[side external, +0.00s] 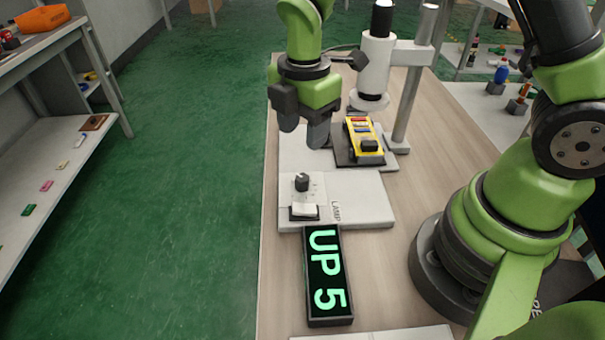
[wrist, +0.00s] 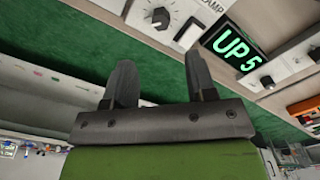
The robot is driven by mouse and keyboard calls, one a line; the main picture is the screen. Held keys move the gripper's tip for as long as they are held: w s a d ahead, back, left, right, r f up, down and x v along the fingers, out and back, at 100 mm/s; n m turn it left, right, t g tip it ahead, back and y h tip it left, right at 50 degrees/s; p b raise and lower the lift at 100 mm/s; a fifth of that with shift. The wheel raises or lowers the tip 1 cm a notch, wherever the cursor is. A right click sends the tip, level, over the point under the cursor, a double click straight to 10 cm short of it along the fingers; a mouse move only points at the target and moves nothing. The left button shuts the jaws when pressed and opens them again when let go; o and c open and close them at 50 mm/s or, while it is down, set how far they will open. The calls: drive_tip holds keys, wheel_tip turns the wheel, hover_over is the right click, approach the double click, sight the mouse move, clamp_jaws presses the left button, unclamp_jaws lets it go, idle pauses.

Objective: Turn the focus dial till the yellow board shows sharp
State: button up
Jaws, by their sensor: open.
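The yellow board (side external: 358,130), with coloured parts and a black block on it, sits on a dark stage under a white scope head (side external: 376,72). A black knob (side external: 302,182) stands on the white panel marked LAMP; it also shows in the wrist view (wrist: 159,17). A second dark knob (wrist: 267,82) is on another panel in the wrist view. I cannot read which knob is the focus dial. My gripper (side external: 304,132) is open and empty, pointing down behind the LAMP knob and left of the board. Its fingers (wrist: 160,78) are apart, with nothing between them.
A black display (side external: 328,275) reads "UP 5" in green, in front of the LAMP panel. A white rocker switch (side external: 304,211) is close to the knob. The scope's grey post (side external: 410,100) rises right of the board. The bench's left edge is near my gripper.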

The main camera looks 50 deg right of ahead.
sight(302, 177)
drive_tip(key=shift+f, duration=0.85)
wheel_tip(302, 177, down, 9)
drive_tip(key=shift+r, duration=0.1)
drive_tip(key=shift+c, duration=0.2)
drive_tip(key=c, duration=0.9)
